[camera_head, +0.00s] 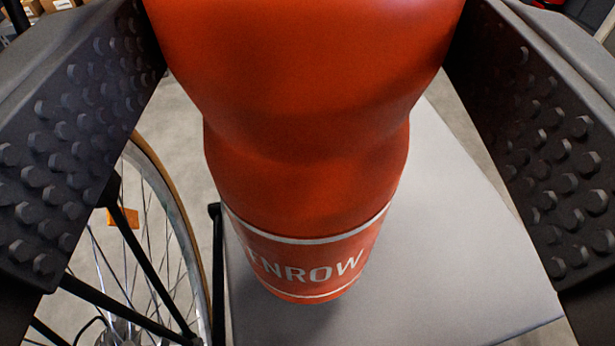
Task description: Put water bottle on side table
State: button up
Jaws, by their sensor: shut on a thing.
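The water bottle (305,170) is orange-red with a white-lettered label band near its base. It fills the middle of the view and stands about upright between my fingers. My gripper (305,60) is shut on its upper part, with a dark studded pad on each side. The side table (450,250) is a pale grey top below and behind the bottle. The bottle's base is over the table top, with a shadow beneath it. I cannot tell whether the base touches the surface. The bottle's top is out of view.
A bicycle wheel (185,240) with spokes, an orange reflector (123,217) and black frame tubes stand close at the left of the table. The table top is bare to the right of the bottle. Boxes (50,6) show at the far upper left.

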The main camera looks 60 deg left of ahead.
notch_tip(320, 180, down, 4)
jog(key=shift+r+b, duration=0.25)
jog(key=shift+b, duration=0.1)
jog(key=shift+r, duration=0.1)
jog(key=o, duration=1.7)
jog(key=shift+s+d, duration=0.1)
send_near(308, 203)
jog(key=x, duration=0.3)
jog(key=shift+w+a+p, duration=0.2)
jog(key=shift+a+p, duration=0.15)
jog(key=shift+p, duration=0.05)
